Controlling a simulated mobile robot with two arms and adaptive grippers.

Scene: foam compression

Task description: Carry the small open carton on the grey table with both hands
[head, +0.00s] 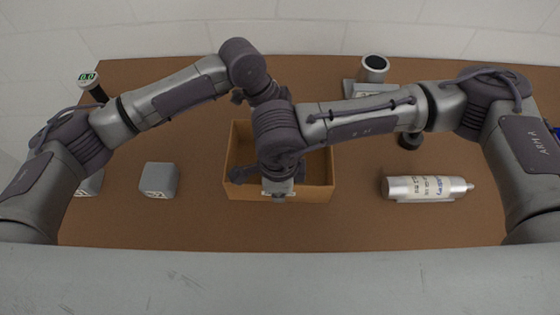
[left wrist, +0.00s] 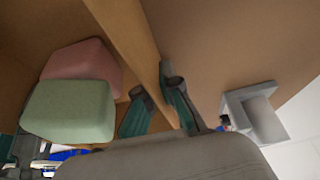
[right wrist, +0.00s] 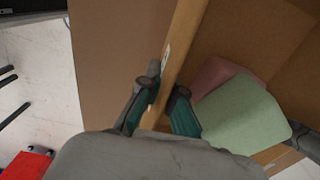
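The small open brown carton (head: 318,188) is in the middle of the brown table, partly hidden by my arms. A pink foam block (left wrist: 95,62) and a green foam block (left wrist: 70,110) lie inside it; the right wrist view also shows the pink (right wrist: 222,75) and green (right wrist: 243,115) blocks. My right gripper (head: 278,190) is at the near wall, its fingers (right wrist: 167,84) shut on that wall from both sides. My left gripper's fingers (left wrist: 155,88) clasp the far wall, one inside and one outside. In the head view its fingertips are hidden. I cannot tell whether the carton is lifted.
A grey block (head: 160,177) and another (head: 90,185) stand at the left. A silver cylinder (head: 428,188) lies at the right. A black-topped cylinder (head: 374,68) stands at the back right.

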